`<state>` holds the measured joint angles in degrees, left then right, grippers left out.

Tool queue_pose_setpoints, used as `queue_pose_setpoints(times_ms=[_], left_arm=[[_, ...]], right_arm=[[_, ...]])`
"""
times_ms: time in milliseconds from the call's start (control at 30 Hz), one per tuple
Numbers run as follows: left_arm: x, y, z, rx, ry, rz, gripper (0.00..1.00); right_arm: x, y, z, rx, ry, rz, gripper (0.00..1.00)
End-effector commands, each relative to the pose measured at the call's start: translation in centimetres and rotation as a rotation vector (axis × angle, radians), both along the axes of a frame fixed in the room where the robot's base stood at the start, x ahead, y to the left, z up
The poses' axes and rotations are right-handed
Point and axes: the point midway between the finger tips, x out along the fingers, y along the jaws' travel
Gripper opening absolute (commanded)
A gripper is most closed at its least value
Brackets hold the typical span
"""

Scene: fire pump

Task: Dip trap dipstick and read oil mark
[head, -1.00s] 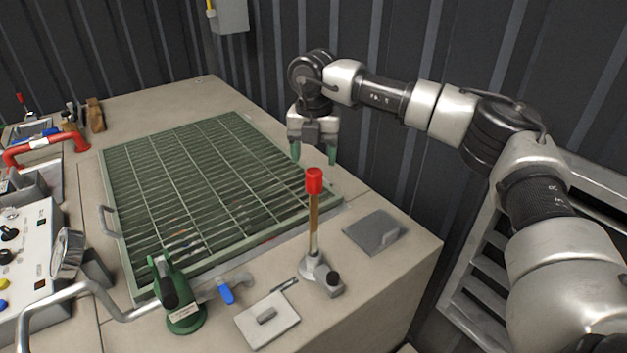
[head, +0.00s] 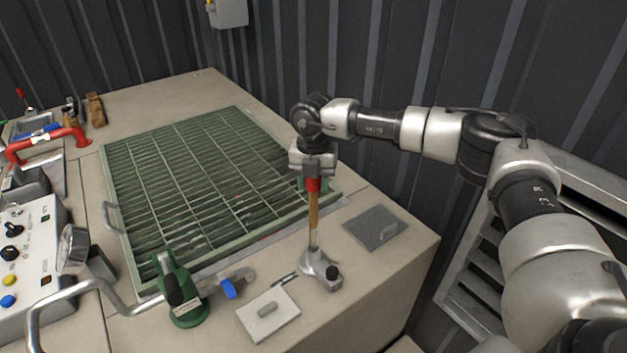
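The dipstick has a red cap (head: 313,184) on a tan stick (head: 313,220). It stands upright in a grey metal base (head: 318,266) at the near right of the bench. My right gripper (head: 314,182) points down at the height of the red cap. Its green fingertips show to either side of the cap and look spread apart. I cannot tell whether they touch the cap or are a little behind it. My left gripper is not in view. The lower part of the dipstick is hidden inside the base.
A green grating (head: 200,185) fills the middle of the bench. A dark grey plate (head: 374,228), a light plate with a handle (head: 268,313) and a green hand pump (head: 180,290) lie near the dipstick. A control panel (head: 20,260) and red pipe (head: 45,143) are at left.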

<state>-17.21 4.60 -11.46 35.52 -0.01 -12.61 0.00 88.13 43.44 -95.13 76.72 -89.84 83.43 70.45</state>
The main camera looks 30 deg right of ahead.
Motion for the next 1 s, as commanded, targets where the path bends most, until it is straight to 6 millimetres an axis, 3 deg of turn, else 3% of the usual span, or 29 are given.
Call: queue_pose_setpoints(times_ms=[33,233,367,467,800,1000], left_arm=[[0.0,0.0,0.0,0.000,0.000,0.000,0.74],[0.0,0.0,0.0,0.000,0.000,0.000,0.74],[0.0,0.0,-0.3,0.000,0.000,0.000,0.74],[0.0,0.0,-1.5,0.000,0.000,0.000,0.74],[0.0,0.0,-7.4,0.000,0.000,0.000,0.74],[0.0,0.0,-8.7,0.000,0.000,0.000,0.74]], right_arm=[[0.0,0.0,0.0,-0.001,0.001,0.000,0.32],[0.0,0.0,0.0,-0.001,0.001,0.000,0.01],[0.0,0.0,-0.4,0.000,0.001,0.000,0.00],[-0.1,0.0,-2.1,0.000,0.003,0.000,0.00],[0.0,0.1,-11.6,0.001,0.003,0.002,0.00],[0.0,0.1,-14.3,0.001,-0.001,0.002,0.00]])
